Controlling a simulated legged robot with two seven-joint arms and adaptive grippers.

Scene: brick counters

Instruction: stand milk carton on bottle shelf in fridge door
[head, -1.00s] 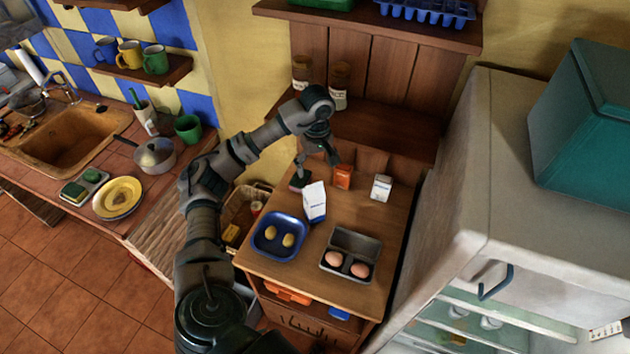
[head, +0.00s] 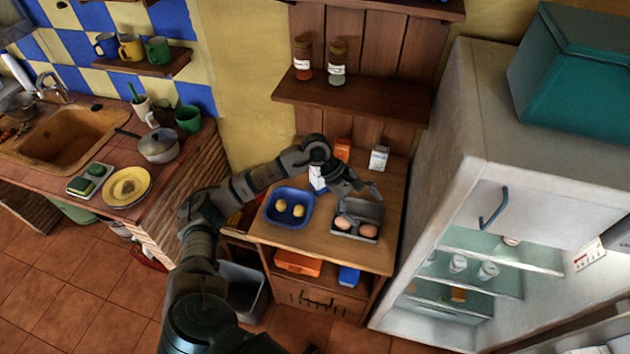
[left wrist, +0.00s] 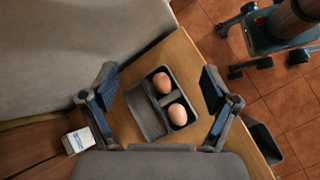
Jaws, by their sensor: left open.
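A white and blue milk carton (head: 318,179) stands on the wooden cabinet top, partly hidden behind my left arm in the head view. My left gripper (head: 359,203) is open and empty above the grey egg box, to the right of the carton. In the left wrist view the egg box lies between its spread fingers (left wrist: 160,85). The fridge (head: 450,190) stands at the right, its lower compartment open and showing glass shelves. A pale panel at the lower right may be its door. I cannot make out the bottle shelf. My right gripper is not in view.
The egg box (head: 368,211) holds two eggs; a blue tray (head: 271,219) holds two yellow items. An orange carton (head: 343,150) and small white box (head: 379,158) stand at the back, the box also in the left wrist view (left wrist: 77,140). A jar shelf (head: 355,98) hangs above.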

